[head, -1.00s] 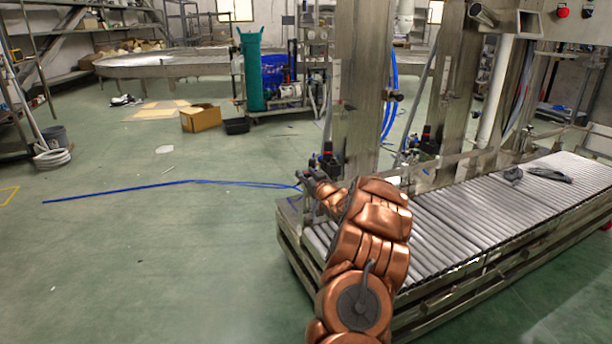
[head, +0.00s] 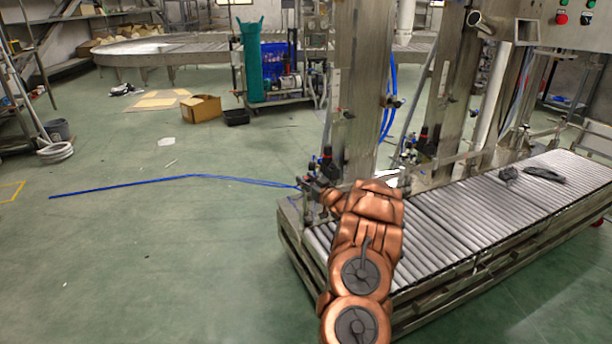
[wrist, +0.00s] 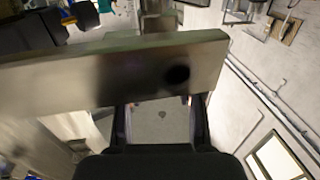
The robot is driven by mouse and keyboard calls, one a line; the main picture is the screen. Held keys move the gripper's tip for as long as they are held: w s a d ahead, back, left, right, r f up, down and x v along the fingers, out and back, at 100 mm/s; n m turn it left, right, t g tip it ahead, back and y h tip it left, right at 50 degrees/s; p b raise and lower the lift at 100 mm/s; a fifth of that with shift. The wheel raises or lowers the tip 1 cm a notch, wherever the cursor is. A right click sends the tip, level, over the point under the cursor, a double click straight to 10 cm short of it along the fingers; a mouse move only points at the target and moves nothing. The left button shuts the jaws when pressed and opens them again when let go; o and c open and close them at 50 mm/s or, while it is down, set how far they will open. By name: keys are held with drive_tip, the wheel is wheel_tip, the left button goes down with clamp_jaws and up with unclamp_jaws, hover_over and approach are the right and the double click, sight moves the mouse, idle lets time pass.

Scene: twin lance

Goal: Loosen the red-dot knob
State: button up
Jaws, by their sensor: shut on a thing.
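In the wrist view, my gripper (wrist: 160,118) shows as two dark fingers reaching under a wide metal bar (wrist: 110,75). The bar crosses the picture and hides the fingertips. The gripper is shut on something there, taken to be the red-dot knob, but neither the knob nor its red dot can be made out. In the head view, my copper arm reaches to the near left end of the roller conveyor (head: 450,225). The arm's end is beside small black fittings with red parts (head: 326,168) at the foot of a steel post (head: 358,100). My fingers are hidden there.
A second black-and-red fitting (head: 424,138) stands farther right along the conveyor frame. Dark items (head: 543,174) lie on the rollers. A blue hose (head: 190,179) runs across the green floor on the left.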

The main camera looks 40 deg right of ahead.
drive_tip(key=shift+d, duration=0.1)
drive_tip(key=o, duration=1.2)
drive_tip(key=shift+c, duration=0.2)
drive_tip(key=s+a, duration=0.2)
drive_tip(key=s, duration=1)
drive_tip(key=shift+w, duration=0.1)
